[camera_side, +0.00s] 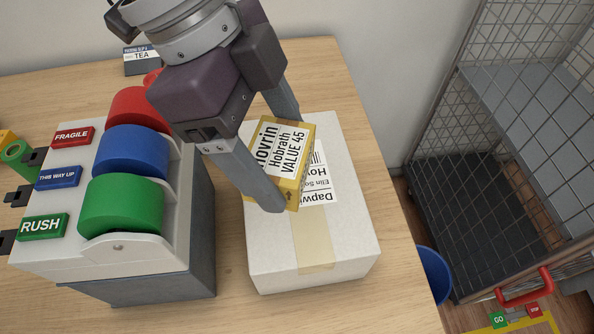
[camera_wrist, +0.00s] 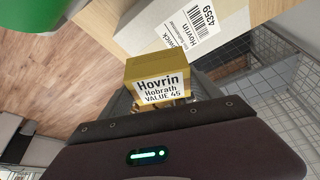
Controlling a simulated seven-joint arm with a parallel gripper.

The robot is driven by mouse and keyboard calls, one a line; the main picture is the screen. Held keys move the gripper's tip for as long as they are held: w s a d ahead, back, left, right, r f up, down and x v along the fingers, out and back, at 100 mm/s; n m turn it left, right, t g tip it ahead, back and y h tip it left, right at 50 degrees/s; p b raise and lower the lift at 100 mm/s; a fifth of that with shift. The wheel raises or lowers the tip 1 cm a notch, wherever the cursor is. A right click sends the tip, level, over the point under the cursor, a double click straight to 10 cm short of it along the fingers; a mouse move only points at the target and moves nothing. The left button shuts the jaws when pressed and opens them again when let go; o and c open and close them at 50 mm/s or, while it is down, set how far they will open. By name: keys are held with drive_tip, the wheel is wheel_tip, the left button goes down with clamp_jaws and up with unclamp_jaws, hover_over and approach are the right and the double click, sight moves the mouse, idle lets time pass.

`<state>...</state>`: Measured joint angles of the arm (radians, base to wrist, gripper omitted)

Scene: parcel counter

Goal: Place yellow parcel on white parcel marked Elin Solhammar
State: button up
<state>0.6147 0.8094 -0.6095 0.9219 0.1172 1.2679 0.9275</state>
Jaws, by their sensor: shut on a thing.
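The yellow parcel (camera_side: 306,142) has a white label reading "Hovrin Hobrath VALUE 45". My gripper (camera_side: 283,160) is shut on it, one finger on its near side and one on its far side. The white parcel (camera_side: 347,238) lies flat on the counter, with a tan tape strip and a label partly covered by the yellow parcel; "Elin So" is readable on it. The yellow parcel is over the white parcel's top; I cannot tell whether they touch. In the wrist view the yellow parcel (camera_wrist: 158,68) sits at the fingers, and the white parcel (camera_wrist: 146,36) shows behind it.
A tape dispenser (camera_side: 190,230) with red, blue and green rolls stands close left of the white parcel. A tea box (camera_side: 142,60) is at the back. A blue bin (camera_side: 433,272) and a wire cage trolley (camera_side: 500,130) stand right of the counter. The counter's front middle (camera_side: 225,312) is clear.

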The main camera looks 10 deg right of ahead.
wheel_tip(320, 180, down, 10)
drive_tip(key=shift+s, duration=0.15)
drive_tip(key=shift+f, duration=0.1)
drive_tip(key=o, duration=1.5)
drive_tip(key=v, duration=1.2)
